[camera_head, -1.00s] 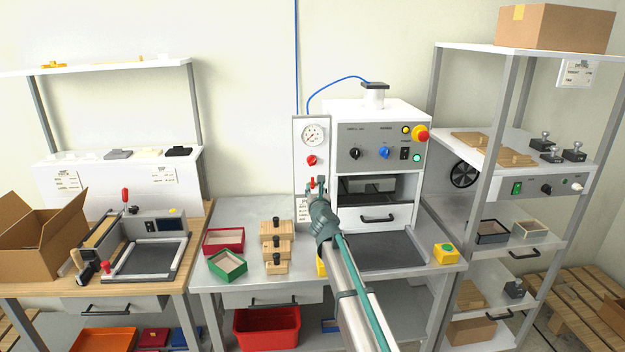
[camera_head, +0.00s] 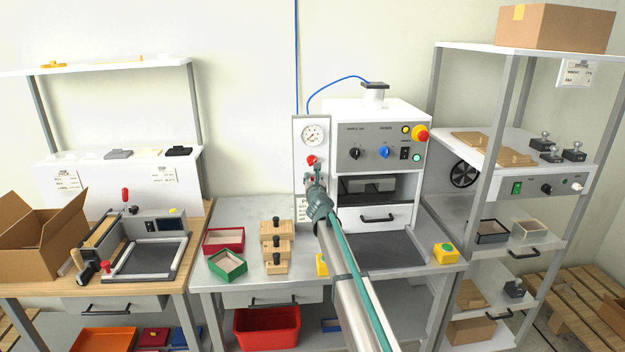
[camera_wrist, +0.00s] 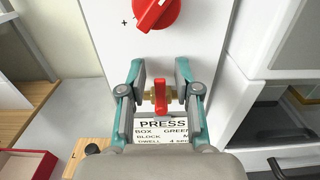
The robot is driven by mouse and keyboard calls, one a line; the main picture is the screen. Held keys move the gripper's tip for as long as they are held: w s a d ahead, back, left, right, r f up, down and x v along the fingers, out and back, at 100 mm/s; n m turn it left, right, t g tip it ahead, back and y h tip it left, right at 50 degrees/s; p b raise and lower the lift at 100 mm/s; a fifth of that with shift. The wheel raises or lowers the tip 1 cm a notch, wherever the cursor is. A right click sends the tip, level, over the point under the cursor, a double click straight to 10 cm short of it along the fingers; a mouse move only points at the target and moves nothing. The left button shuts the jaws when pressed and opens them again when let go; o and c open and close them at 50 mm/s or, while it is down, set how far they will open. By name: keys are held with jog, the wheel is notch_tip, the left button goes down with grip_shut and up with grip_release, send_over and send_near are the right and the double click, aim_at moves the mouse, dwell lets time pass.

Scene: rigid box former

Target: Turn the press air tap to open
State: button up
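The press air tap (camera_wrist: 161,96) has a red lever on a brass fitting, low on the white panel (camera_wrist: 100,35). The lever looks upright in the wrist view. My gripper (camera_wrist: 161,82) is open, with one finger on each side of the tap and a visible gap to the lever on both sides. In the head view my gripper (camera_head: 316,186) is in front of the panel's lower part and hides the tap.
A red regulator knob (camera_wrist: 157,12) sits just above the tap, with a gauge (camera_head: 313,135) higher up. A printed press card (camera_wrist: 165,128) is below. The press (camera_head: 378,190) stands close on the right. Wooden blocks (camera_head: 276,247) stand on the bench at left.

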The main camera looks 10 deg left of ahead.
aim_at(302, 184)
grip_shut()
jog(key=shift+a+n, duration=0.1)
jog(key=shift+n, duration=0.2)
jog(key=shift+s+a+f+n+p, duration=0.15)
jog(key=shift+a+f+n+p, duration=0.7)
jog(key=shift+n, duration=2.05)
jog(key=shift+s+a+f+n+p, duration=0.25)
jog(key=shift+n+p, duration=0.95)
jog(key=shift+n, duration=1.7)
jog(key=shift+s+a+f+n+p, duration=0.1)
jog(key=shift+a+f+n+p, duration=0.8)
jog(key=shift+n, duration=2)
jog(key=shift+d, duration=0.25)
